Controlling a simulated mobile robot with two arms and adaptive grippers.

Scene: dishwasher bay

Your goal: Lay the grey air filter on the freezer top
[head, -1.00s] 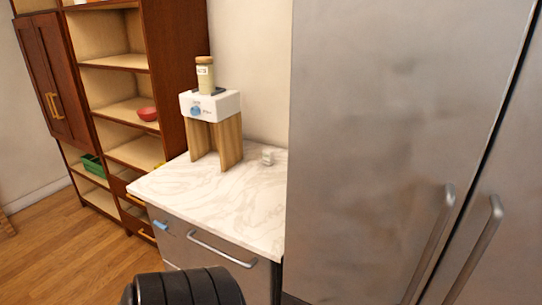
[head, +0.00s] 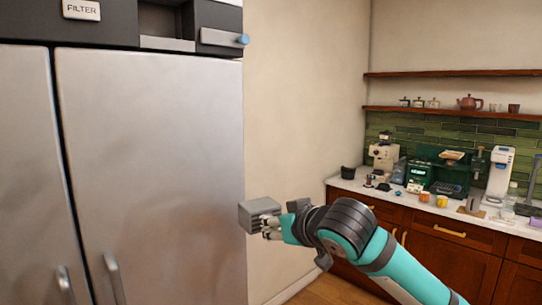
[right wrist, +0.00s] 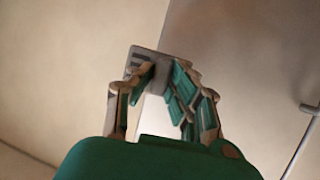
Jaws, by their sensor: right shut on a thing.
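The grey air filter (head: 258,214) is a small ribbed grey block. My right gripper (head: 272,224) is shut on it and holds it in the air, in front of or beside the right edge of the tall steel freezer (head: 165,170). In the right wrist view the filter (right wrist: 146,62) sits between the fingertips (right wrist: 158,78). Above the freezer doors is a dark panel with a "FILTER" label (head: 81,9). The freezer's top surface is out of view. My left gripper is not in view.
In the dark panel is an opening with a grey ledge (head: 167,44), beside a blue-tipped part (head: 242,40). Door handles (head: 113,278) stick out low on the freezer. A counter (head: 440,208) with coffee machines stands at the right, under wooden shelves (head: 450,110).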

